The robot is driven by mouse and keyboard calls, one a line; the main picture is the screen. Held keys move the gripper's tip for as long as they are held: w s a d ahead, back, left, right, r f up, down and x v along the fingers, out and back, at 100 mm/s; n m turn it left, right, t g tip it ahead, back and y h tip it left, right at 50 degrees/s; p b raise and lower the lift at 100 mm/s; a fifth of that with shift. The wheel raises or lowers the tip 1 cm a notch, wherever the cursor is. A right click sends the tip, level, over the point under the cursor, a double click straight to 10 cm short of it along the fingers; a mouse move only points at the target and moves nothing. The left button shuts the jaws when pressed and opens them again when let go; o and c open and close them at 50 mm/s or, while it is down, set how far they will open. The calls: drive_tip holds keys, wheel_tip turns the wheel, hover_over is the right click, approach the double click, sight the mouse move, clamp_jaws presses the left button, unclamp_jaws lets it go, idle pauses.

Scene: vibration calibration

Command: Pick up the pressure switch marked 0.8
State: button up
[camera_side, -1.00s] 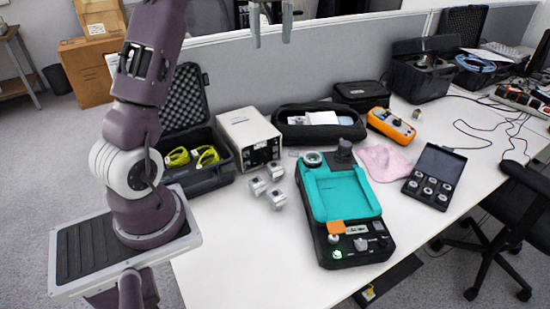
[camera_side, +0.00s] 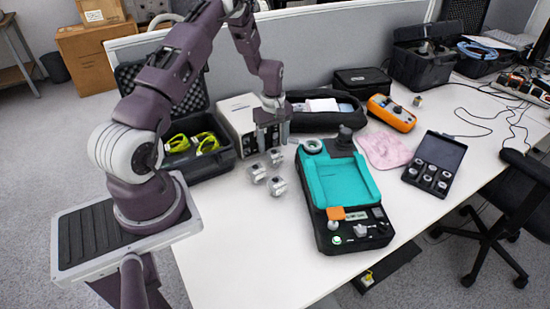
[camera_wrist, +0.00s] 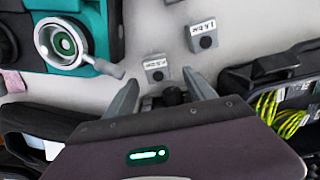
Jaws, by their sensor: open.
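Three small pale pressure switches stand on the white table in the side view: a back one (camera_side: 276,157), a left one (camera_side: 257,172) and a front one (camera_side: 277,186). My gripper (camera_side: 272,146) is open and empty, pointing down just behind and above the back switch. In the wrist view, one labelled switch (camera_wrist: 155,66) lies just beyond and between the open fingertips (camera_wrist: 161,77). Another labelled switch (camera_wrist: 203,37) lies farther off. Their small labels are too blurred to read surely. A dark rounded thing (camera_wrist: 172,97) sits between the fingers, partly hidden.
The teal-and-black calibrator (camera_side: 340,190) stands right of the switches. A grey box (camera_side: 235,118) and a black case with yellow-green cables (camera_side: 205,145) stand to the left and behind. A black pouch (camera_side: 325,120) lies behind. The table front is clear.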

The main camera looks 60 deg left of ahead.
sight(275, 153)
drive_tip(key=f, duration=0.5)
drive_tip(key=shift+w+d, duration=0.2)
clamp_jaws()
